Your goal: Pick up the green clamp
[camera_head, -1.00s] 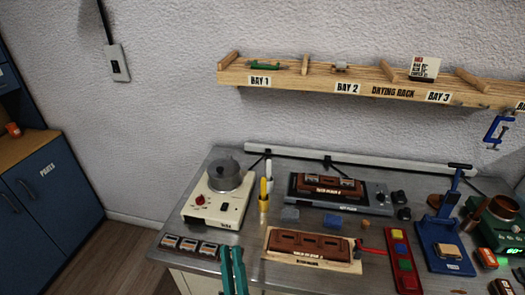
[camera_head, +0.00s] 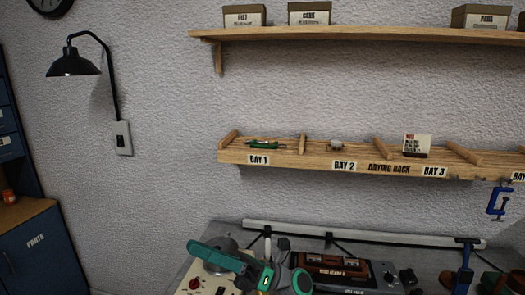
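The green clamp (camera_head: 266,145) is a small, slim green thing lying on the wooden drying rack (camera_head: 330,162), at the left end above the BAY 1 label. It sits between the left divider and the one beside it, and nothing touches it. My teal arm (camera_head: 235,262) shows at the bottom, in front of the workbench, below and apart from the rack. I can make out no fingertips of my gripper.
A shelf with several boxes (camera_head: 310,13) runs above the rack. A black wall lamp (camera_head: 75,62) hangs at the left.

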